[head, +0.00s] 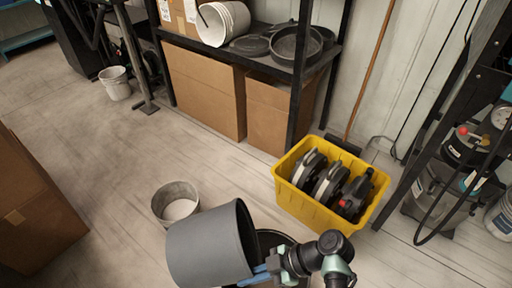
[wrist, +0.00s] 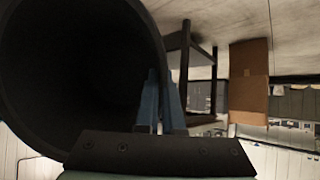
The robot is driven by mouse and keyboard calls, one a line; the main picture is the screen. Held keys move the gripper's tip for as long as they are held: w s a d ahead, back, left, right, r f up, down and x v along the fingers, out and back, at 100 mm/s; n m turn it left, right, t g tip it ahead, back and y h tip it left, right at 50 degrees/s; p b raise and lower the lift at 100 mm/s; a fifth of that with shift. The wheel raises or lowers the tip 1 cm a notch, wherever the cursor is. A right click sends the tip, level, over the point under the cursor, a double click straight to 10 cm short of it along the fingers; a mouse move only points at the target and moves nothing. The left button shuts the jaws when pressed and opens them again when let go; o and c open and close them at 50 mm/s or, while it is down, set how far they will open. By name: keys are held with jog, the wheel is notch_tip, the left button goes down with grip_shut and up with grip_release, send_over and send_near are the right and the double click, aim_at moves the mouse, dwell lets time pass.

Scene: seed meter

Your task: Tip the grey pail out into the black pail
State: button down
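The grey pail (head: 208,248) lies tipped well over on its side in the air, its mouth facing right in the head view. My gripper (head: 262,274) is shut on its wall near the rim, with blue fingers on either side of the wall. The wrist view shows the fingers (wrist: 161,105) and the pail's dark inside (wrist: 75,75); no contents can be made out. The black pail (head: 272,237) shows only as a dark round rim behind and below the grey pail's mouth. The grey pail and my gripper hide most of it, so what it holds cannot be seen.
A small grey tub (head: 177,205) stands on the floor behind the grey pail. A yellow crate (head: 315,208) of dark parts stands to the right. A shelf (head: 255,58) with boxes is at the back. A cardboard box (head: 35,215) stands left; floor between is clear.

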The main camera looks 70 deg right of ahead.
aim_at(226, 279)
jog(key=w+a+r+g+h+p, duration=0.1)
jog(key=g+p, duration=0.1)
jog(key=p, duration=0.1)
jog(key=w+r+g+h+p, duration=0.1)
jog(key=w+r+p, duration=0.1)
jog(key=p, duration=0.1)
jog(key=shift+a+g+h+p, duration=0.3)
jog(key=shift+a+g+p, duration=0.1)
jog(key=shift+w+a+r+g+h+p, duration=0.1)
jog(key=shift+w+a+g+h+p, duration=0.15)
jog(key=shift+w+g+h+p, duration=0.25)
jog(key=shift+w+a+r+g+h+p, duration=0.1)
jog(key=shift+w+a+g+h+p, duration=0.15)
jog(key=shift+g, duration=0.45)
jog(key=shift+w+a+r+g+h+p, duration=0.15)
jog(key=shift+r+g+h+p, duration=0.1)
jog(key=shift+g+p, duration=0.15)
jog(key=shift+w+g+h+p, duration=0.1)
jog(key=shift+g+h+p, duration=0.45)
jog(key=shift+g, duration=0.35)
jog(key=g+h, duration=0.2)
jog(key=g, duration=0.1)
jog(key=shift+w+f+n, duration=0.1)
jog(key=shift+f+n, duration=0.1)
jog(key=shift+n, duration=0.1)
jog(key=shift+r+g+h, duration=0.1)
jog(key=shift+g+h, duration=0.15)
jog(key=shift+g, duration=0.05)
jog(key=shift+a, duration=0.1)
